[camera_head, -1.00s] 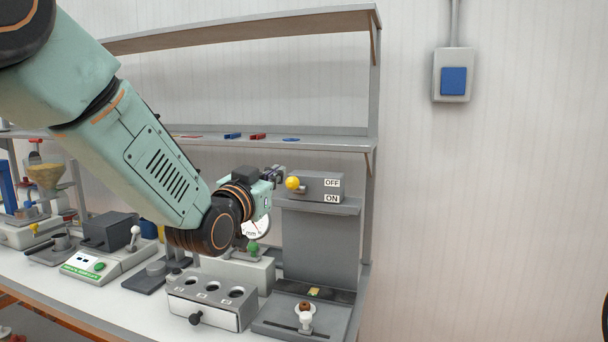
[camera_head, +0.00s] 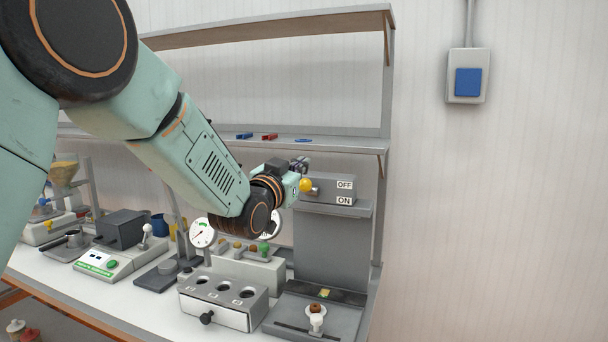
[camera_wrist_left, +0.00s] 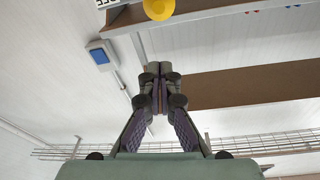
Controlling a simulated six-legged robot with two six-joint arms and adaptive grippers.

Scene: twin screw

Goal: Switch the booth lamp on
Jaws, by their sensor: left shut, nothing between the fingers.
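A grey switch box (camera_head: 328,189) with OFF and ON labels sits at the right end of the bench. Its lever ends in a yellow ball (camera_head: 305,185), about level with the OFF label. The ball also shows at the top of the left wrist view (camera_wrist_left: 158,8). My left gripper (camera_head: 302,163) is shut and empty, just above the ball and apart from it in the picture. Its closed fingertips show in the left wrist view (camera_wrist_left: 158,85). I see no lamp that I can identify. My right gripper is not in view.
A blue wall switch (camera_head: 467,82) is on the wall at the right. A shelf (camera_head: 345,144) runs close behind and above my left gripper. A three-hole block (camera_head: 222,302), a dial gauge (camera_head: 202,233) and other devices stand on the bench below.

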